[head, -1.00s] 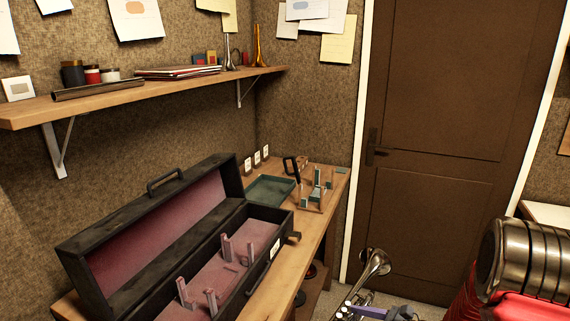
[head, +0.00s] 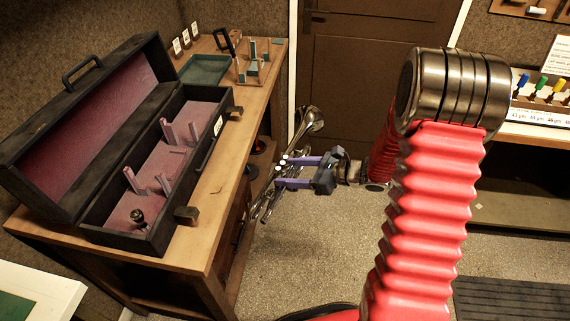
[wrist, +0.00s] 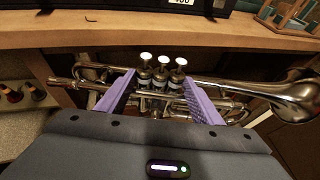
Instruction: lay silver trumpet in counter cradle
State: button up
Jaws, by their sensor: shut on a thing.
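My gripper (head: 305,172) has purple fingers shut on the silver trumpet (head: 308,122) around its valve section. The trumpet hangs beside the counter's front edge, below the top, its bell toward the far end. In the wrist view the trumpet (wrist: 287,96) lies across the picture between the fingers (wrist: 158,92), with its bell at right and three white-topped valves upright. The counter cradle (head: 253,69), wooden with green pads, stands on the counter (head: 219,178) at its far end. It holds nothing that I can see.
An open black case (head: 153,239) with pink lining and padded posts fills the near counter; a small dark mouthpiece-like piece (head: 137,216) lies in it. A green tray (head: 204,69) and a dark-handled tool (head: 224,41) are near the cradle. The floor right of the counter is clear.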

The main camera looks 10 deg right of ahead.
notch_tip(320, 180, up, 29)
jog(key=m+t+h, duration=0.2)
jog(key=m+t, duration=0.1)
jog(key=shift+w+a+h, duration=0.15)
jog(key=shift+a+h, duration=0.05)
jog(key=shift+h, duration=0.2)
